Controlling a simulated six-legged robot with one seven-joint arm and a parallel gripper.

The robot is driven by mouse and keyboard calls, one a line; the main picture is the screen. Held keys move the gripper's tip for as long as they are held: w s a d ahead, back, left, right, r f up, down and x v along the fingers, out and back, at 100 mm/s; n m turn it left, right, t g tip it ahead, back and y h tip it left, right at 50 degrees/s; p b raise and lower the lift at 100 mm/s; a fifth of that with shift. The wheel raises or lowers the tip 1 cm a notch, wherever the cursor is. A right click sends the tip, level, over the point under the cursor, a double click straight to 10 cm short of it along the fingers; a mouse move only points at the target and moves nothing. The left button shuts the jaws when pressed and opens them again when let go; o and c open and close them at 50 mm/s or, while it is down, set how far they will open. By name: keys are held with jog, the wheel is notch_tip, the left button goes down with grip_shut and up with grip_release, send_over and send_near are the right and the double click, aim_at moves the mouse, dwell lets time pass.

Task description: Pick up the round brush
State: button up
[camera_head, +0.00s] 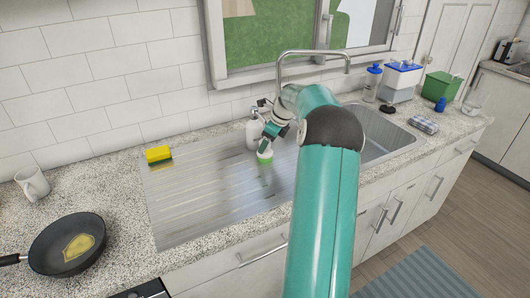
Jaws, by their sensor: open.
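The round brush (265,157) appears as a small white and green thing on the ribbed steel drainboard. Its green part is at the bottom, and its upper part is close under my gripper. My gripper (268,139) is at the end of my teal arm and points down at the brush. The jaws are open, but they are small here, and I cannot tell whether they touch the brush. My arm hides part of the sink and drainboard.
A white bottle (252,133) stands just behind the brush. A yellow and green sponge (158,154) lies at the drainboard's left. A faucet (313,53) rises behind my arm. A pan (68,245) and mug (33,182) are at left. Bottles and a green box (441,87) are at right.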

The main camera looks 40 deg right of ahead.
jog(key=shift+w+f, duration=0.1)
jog(key=shift+f, duration=0.1)
jog(key=c, duration=1.1)
jog(key=shift+r, duration=0.2)
jog(key=shift+r, duration=0.2)
jog(key=r, duration=0.3)
jog(key=shift+s+a+r, duration=0.1)
jog(key=shift+s, duration=0.15)
jog(key=s+a+r, duration=0.1)
jog(key=s+r, duration=0.2)
jog(key=s, duration=0.1)
jog(key=s+a+r, duration=0.1)
jog(key=s+r, duration=0.2)
jog(key=s, duration=0.1)
jog(key=s+a+r, duration=0.2)
jog(key=s+r, duration=0.1)
jog(key=s, duration=0.2)
jog(key=shift+a, duration=0.1)
